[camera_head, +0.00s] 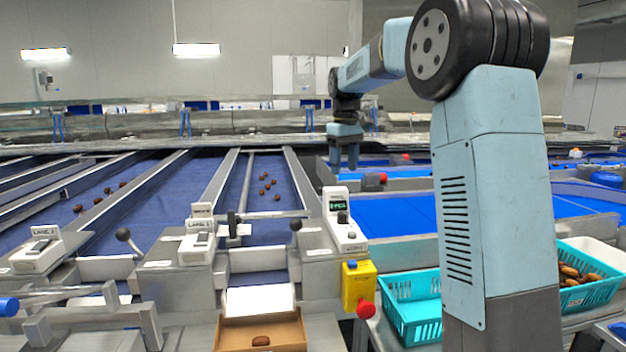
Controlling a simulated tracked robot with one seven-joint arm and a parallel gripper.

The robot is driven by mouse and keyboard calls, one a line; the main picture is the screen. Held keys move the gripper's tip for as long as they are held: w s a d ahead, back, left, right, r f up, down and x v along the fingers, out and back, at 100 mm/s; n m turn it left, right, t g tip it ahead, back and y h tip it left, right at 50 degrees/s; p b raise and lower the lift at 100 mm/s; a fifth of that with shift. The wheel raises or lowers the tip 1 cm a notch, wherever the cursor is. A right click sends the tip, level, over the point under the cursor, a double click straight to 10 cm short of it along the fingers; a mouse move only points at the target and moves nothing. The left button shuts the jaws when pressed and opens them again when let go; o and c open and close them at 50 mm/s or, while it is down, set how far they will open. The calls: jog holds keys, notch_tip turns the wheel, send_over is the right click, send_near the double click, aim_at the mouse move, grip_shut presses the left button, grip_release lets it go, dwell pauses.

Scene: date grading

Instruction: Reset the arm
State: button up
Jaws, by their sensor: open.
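My arm rises on the right side of the view and bends over to the left at the top. My gripper (345,158) hangs down at its end, with its fingers apart and nothing seen between them. It is in the air near the far end of the sorting lanes, above and behind a white device with a green display (342,222). The gripper's exact height above the surfaces cannot be told from this single view.
Brown dates (268,187) lie on a blue lane. A cardboard box (262,333) at the front holds one date. A yellow box with a red button (358,287) stands beside it. Teal baskets (412,308) are at the right; the right one (587,296) holds dates.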

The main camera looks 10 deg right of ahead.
jog(key=s+r+m+t, duration=0.2)
jog(key=s+m+t, duration=0.1)
jog(key=s, duration=1.7)
jog(key=s+f+m+t, duration=0.1)
jog(key=s+f, duration=0.3)
jog(key=s, duration=0.5)
jog(key=s+d+f+m+t, duration=0.1)
jog(key=s+f+m, duration=0.1)
jog(key=s+f, duration=0.3)
jog(key=s, duration=0.3)
jog(key=shift+s+t, duration=0.3)
jog(key=shift+s, duration=0.1)
